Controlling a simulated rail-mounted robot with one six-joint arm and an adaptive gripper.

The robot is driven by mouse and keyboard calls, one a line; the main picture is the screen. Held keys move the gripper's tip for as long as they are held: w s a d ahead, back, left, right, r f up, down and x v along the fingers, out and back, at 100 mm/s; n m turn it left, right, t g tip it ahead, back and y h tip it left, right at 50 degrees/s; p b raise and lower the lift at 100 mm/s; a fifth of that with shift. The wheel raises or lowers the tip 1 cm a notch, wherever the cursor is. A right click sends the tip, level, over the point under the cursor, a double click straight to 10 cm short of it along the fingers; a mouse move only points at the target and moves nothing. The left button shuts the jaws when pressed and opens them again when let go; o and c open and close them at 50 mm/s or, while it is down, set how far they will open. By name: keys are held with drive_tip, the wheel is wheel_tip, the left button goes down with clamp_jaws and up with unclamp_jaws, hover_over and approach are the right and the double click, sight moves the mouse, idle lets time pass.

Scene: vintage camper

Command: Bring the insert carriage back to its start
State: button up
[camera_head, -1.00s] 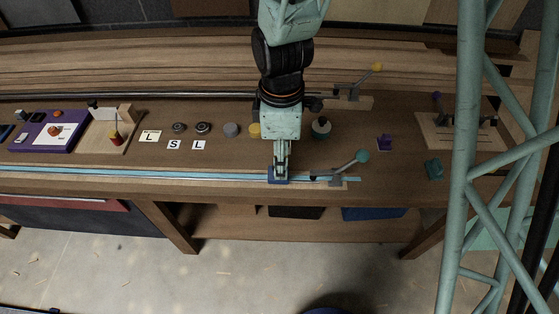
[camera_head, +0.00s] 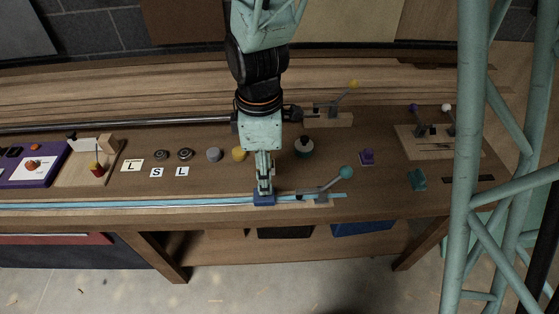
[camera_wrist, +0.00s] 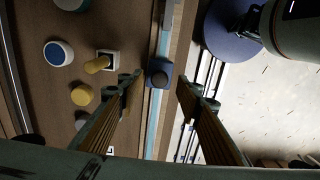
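The insert carriage (camera_head: 264,199) is a small blue block on the light-blue rail (camera_head: 150,204) along the bench's front edge. It sits near the rail's right end, just left of a clamp with a teal-knobbed lever (camera_head: 346,172). My gripper (camera_head: 264,189) points down right above the carriage. In the wrist view the carriage (camera_wrist: 152,82) with its dark round knob shows between the two fingers of my gripper (camera_wrist: 158,82). The fingers are spread, with a gap on each side of the knob. Whether the fingertips reach down to knob height is unclear.
Left along the bench are L, S, L cards (camera_head: 157,173), round parts, a yellow cylinder (camera_head: 239,154) and a purple panel (camera_head: 30,168). The rail left of the carriage looks clear.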

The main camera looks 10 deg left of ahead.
wheel_tip(320, 180, up, 9)
drive_tip(key=shift+a, duration=0.15)
idle(0.4)
drive_tip(key=shift+s+f, duration=0.1)
idle(0.5)
drive_tip(key=w+d+r+m+t+y, duration=0.1)
drive_tip(key=w+d+r+m, duration=0.2)
drive_tip(key=w+d+m, duration=0.45)
drive_tip(key=w+d+r+t, duration=0.1)
drive_tip(key=d+r, duration=0.4)
drive_tip(key=s+d+r+m+t+b, duration=0.1)
drive_tip(key=s+d+r+m, duration=0.7)
drive_tip(key=s+d, duration=0.4)
drive_tip(key=s+d+r+m, duration=0.1)
drive_tip(key=s+d+m, duration=0.1)
drive_tip(key=s, duration=0.5)
drive_tip(key=s+d+r+m+t+h, duration=0.1)
drive_tip(key=s+d+m, duration=0.1)
drive_tip(key=s+d, duration=0.3)
drive_tip(key=shift+s+d+r+m+b, duration=0.25)
drive_tip(key=shift+s+m+b, duration=0.1)
drive_tip(key=shift+s, duration=1.15)
